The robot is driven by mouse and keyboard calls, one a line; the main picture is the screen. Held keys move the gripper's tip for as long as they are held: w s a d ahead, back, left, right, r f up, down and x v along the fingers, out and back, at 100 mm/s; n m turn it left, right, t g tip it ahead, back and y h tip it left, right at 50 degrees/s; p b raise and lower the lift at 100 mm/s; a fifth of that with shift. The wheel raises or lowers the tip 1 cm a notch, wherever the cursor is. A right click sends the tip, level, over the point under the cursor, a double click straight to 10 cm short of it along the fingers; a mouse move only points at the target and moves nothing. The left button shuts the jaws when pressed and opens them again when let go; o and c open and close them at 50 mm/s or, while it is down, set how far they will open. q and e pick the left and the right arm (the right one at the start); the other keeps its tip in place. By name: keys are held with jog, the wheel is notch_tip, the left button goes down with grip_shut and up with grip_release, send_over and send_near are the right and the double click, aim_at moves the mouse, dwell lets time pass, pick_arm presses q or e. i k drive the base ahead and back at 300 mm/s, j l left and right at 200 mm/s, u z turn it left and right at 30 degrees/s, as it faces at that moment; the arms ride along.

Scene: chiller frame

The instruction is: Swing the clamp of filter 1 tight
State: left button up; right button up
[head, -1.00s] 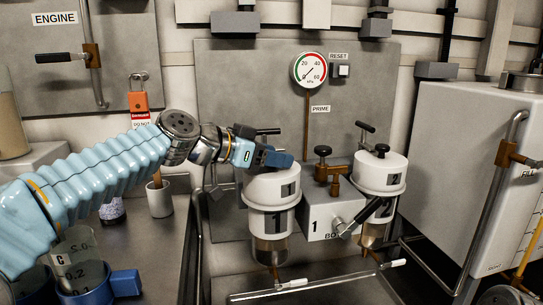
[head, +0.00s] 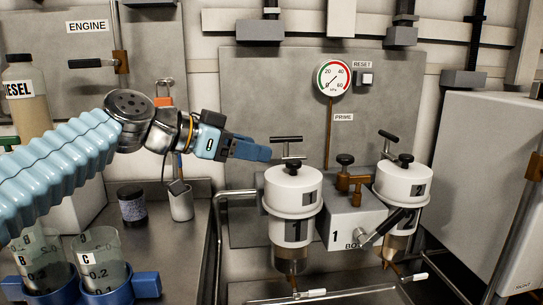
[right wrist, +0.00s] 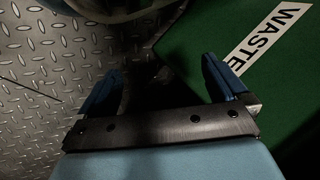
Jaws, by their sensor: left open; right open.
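Filter 1 (head: 291,218) is a white canister with a clear bowl below, marked 1, in the middle of the head view. Its clamp (head: 287,141) is a dark T-shaped handle standing on top of the lid. My left gripper (head: 255,151) is in the air to the left of the clamp, its blue fingers pointing right toward it, with a small gap seeming to lie between. It holds nothing that I can see. My right gripper (right wrist: 163,92) shows only in the right wrist view, its blue fingers apart and empty.
Filter 2 (head: 402,182) stands to the right, with a brown valve and a box marked 1 (head: 352,222) between. A pressure gauge (head: 333,77) is on the panel behind. Beakers in a blue holder (head: 145,284) stand front left. A green WASTE bin (right wrist: 203,45) is near my right gripper.

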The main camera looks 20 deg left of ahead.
aim_at(286, 141)
jog(key=k+l, duration=0.25)
jog(key=k, duration=0.2)
jog(key=k+l, duration=0.3)
jog(key=k, duration=0.15)
